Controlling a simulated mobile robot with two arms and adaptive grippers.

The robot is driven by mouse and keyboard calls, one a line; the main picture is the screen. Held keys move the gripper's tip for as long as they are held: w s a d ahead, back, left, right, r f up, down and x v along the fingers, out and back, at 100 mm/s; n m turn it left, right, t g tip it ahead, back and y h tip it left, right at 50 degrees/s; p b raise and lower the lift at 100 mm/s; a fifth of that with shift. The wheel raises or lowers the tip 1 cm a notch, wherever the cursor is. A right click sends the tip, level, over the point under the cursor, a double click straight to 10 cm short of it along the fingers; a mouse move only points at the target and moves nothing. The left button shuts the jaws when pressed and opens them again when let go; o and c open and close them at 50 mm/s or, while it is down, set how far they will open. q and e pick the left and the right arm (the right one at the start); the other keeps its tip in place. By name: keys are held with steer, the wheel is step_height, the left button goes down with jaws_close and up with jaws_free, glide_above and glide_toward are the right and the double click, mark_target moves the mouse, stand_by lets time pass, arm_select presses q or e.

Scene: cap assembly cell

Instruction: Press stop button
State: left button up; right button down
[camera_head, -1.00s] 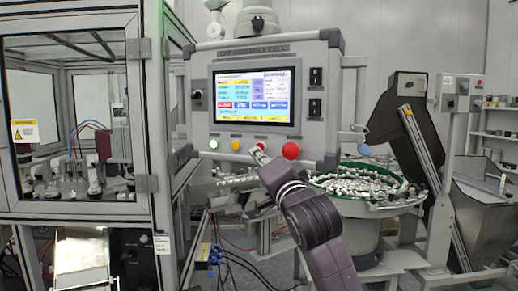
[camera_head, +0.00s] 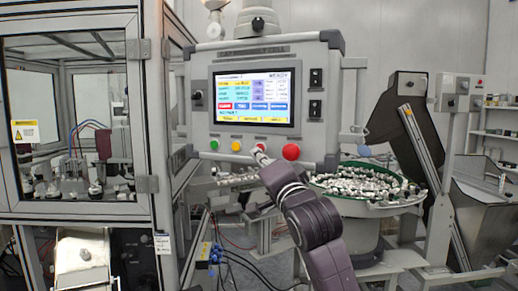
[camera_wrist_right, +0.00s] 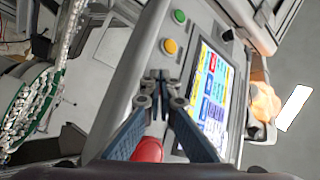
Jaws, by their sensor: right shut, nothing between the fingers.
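The control panel (camera_head: 200,127) carries a row of buttons under its screen. They are a green button (camera_head: 214,143), a yellow button (camera_head: 235,145), a small red button mostly hidden by my fingers, and a large red mushroom button (camera_head: 291,151). My right gripper (camera_head: 258,151) is shut and empty, its fingertips at the small red button; whether they touch it I cannot tell. In the right wrist view the shut fingertips (camera_wrist_right: 160,78) point at the panel between the yellow button (camera_wrist_right: 169,46) and the large red button (camera_wrist_right: 147,150). My left gripper is not in view.
A glass-walled cabinet (camera_head: 148,120) stands at the left.

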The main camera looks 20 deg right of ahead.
steer(key=s+a, duration=0.4)
steer(key=shift+s, duration=0.25)
stand_by(0.4)
stand_by(0.6)
